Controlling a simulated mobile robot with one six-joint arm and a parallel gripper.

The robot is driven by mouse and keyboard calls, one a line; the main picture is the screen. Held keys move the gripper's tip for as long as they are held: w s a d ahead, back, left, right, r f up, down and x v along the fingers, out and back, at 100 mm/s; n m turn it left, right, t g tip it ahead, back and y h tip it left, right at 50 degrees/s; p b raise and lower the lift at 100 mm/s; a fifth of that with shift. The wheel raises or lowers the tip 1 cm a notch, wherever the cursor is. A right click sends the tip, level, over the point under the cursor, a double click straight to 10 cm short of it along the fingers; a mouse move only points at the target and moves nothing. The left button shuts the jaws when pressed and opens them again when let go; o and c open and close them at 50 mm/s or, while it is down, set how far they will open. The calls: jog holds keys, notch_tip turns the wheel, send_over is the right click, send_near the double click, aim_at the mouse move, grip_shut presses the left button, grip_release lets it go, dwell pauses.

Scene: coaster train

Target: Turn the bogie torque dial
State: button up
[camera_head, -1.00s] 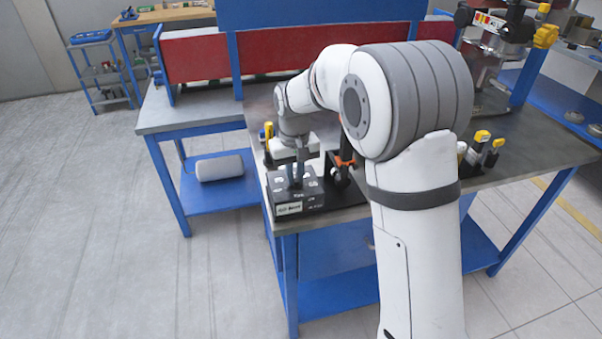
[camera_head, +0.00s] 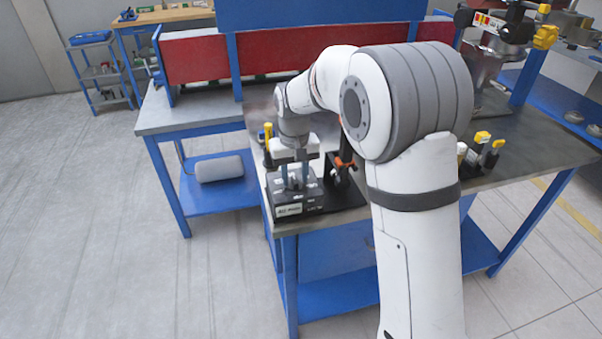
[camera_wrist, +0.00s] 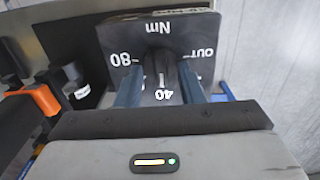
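The torque dial is a dark box (camera_head: 320,199) on the near corner of the bench. In the wrist view its top face (camera_wrist: 110,35) reads "Nm", "80", "OUT" and "40", upside down. The black raised knob (camera_wrist: 162,72) stands between my two bluish fingers, with "40" near its lower end. My gripper (camera_wrist: 162,85) points down over the box, one finger against each side of the knob with no clear gap. In the head view my gripper (camera_head: 295,178) is small on the box. The contact faces are hidden.
An upright tool with an orange part (camera_head: 345,160) stands just right of the box; its orange part (camera_wrist: 45,98) also shows at left in the wrist view. Yellow-topped tools (camera_head: 482,137) stand farther right on the bench. Open floor lies left of the bench (camera_head: 160,250).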

aim_at(295, 178)
notch_tip(295, 178, up, 8)
jog(key=shift+f, duration=0.1)
dwell(0.4)
jog(key=shift+s+d, duration=0.15)
jog(key=shift+d, duration=0.05)
jog(key=s+d+m+t, duration=0.1)
jog(key=s+d, duration=0.4)
jog(key=s, duration=0.3)
jog(key=s+d+f+m, duration=0.1)
jog(key=s+d, duration=0.5)
jog(key=s, duration=0.3)
jog(key=s+d+m+t, duration=0.1)
jog(key=s+d, duration=0.5)
jog(key=s, duration=0.3)
jog(key=shift+s+d+f+t, duration=0.15)
jog(key=shift+s+f+t, duration=0.05)
jog(key=shift+s+t, duration=0.1)
